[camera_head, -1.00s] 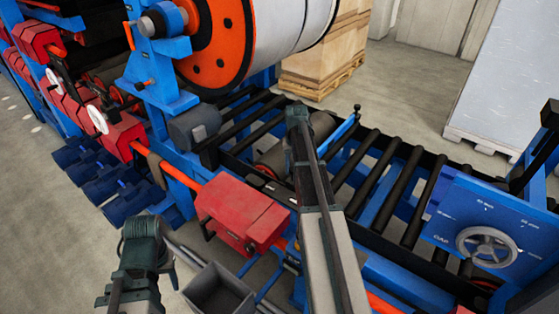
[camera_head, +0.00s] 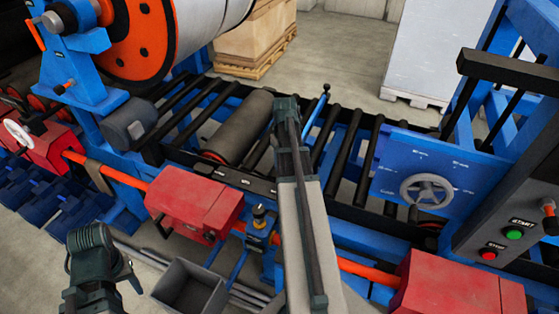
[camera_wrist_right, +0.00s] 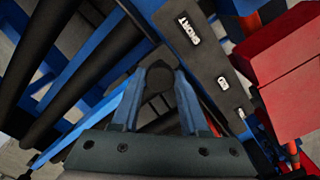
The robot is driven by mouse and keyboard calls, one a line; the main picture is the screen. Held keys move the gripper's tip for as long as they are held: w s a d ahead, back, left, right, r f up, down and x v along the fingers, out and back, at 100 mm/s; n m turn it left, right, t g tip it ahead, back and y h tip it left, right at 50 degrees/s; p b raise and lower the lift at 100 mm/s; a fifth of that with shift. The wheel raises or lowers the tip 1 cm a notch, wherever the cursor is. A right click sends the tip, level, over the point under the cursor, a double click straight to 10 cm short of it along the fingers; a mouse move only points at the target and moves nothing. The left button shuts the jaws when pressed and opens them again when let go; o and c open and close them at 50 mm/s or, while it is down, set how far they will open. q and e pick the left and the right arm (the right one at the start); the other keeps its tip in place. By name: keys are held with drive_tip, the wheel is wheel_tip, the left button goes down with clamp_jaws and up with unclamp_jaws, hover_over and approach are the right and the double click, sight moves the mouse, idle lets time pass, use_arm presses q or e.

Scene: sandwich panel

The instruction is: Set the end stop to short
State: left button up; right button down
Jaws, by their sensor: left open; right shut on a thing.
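My right gripper (camera_wrist_right: 158,85) is shut on a dark rounded knob (camera_wrist_right: 158,76), seen between its blue fingers in the right wrist view. I take the knob for the end stop's handle; its lower part is hidden. Beside it runs a dark label strip (camera_wrist_right: 208,62) with a SHORT mark at its upper end and more white marks further down. In the head view the strip (camera_head: 250,183) lies along the conveyor's near side, and my right arm hides the grip. My left gripper (camera_head: 100,240) is open and empty, low at the left, apart from the machine.
A red box (camera_head: 195,203) and a grey open bin (camera_head: 190,287) stand close in front. A blue bar with a black knob (camera_head: 317,118) rises beyond my right arm. A handwheel panel (camera_head: 428,190) and a START button box (camera_head: 505,235) are at the right.

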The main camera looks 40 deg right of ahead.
drive_tip(key=shift+s, duration=0.25)
drive_tip(key=c, duration=0.8)
unclamp_jaws()
drive_tip(key=o, duration=0.4)
drive_tip(key=shift+s+d, duration=0.1)
drive_tip(key=shift+d, duration=0.05)
drive_tip(key=shift+w+r+p, duration=0.2)
drive_tip(key=shift+r+p, duration=0.25)
drive_tip(key=shift+p, duration=0.05)
wheel_tip(320, 180, up, 13)
drive_tip(key=p, duration=1.2)
drive_tip(key=shift+p, duration=0.4)
